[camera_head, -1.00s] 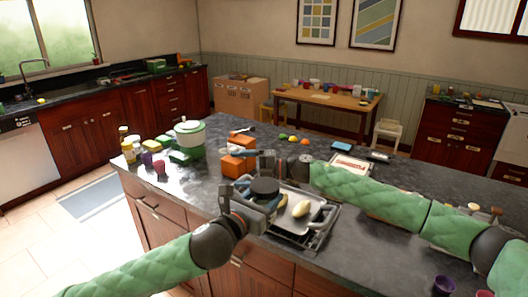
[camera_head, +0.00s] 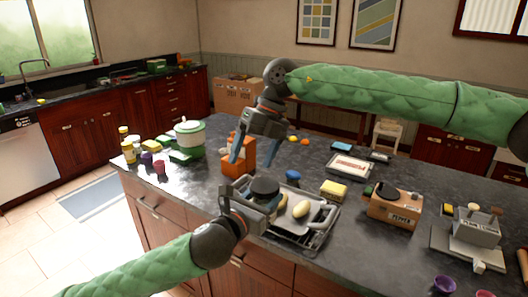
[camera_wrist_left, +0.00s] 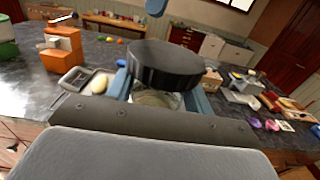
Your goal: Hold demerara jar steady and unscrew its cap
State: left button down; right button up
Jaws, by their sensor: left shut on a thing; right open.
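The demerara jar has a wide black cap (camera_head: 265,187), seen over the near edge of the island. In the left wrist view the ribbed cap (camera_wrist_left: 165,66) sits over the clear glass jar (camera_wrist_left: 158,98). I cannot tell whether it is still threaded on. My left gripper (camera_head: 258,203) is shut around the jar below the cap, its blue fingers on either side in the wrist view. My right gripper (camera_head: 248,155) is open and empty, above and behind the jar, fingers pointing down. A blue fingertip shows at the top of the wrist view (camera_wrist_left: 156,7).
A metal tray (camera_head: 325,217) with a pale oval item lies right of the jar. A pepper box (camera_head: 394,207), a yellow sponge (camera_head: 334,189) and a scale-like device (camera_head: 470,235) are farther right. A green-white pot (camera_head: 189,137) stands left.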

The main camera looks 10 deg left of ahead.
aim_at(264, 185)
jog(key=d+t+h, duration=0.1)
jog(key=s+d+r+t+h, duration=0.1)
jog(key=s+d+t+h, duration=0.1)
jog(key=shift+r+h, duration=0.3)
jog(key=shift+r, duration=0.1)
jog(key=shift+w+f, duration=0.1)
jog(key=shift+f, duration=3.8)
jog(key=c, duration=1)
jog(key=n, duration=0.6)
jog(key=shift+r, duration=0.45)
jog(key=shift+c, duration=0.3)
jog(key=shift+r, duration=0.65)
jog(key=shift+r, duration=0.1)
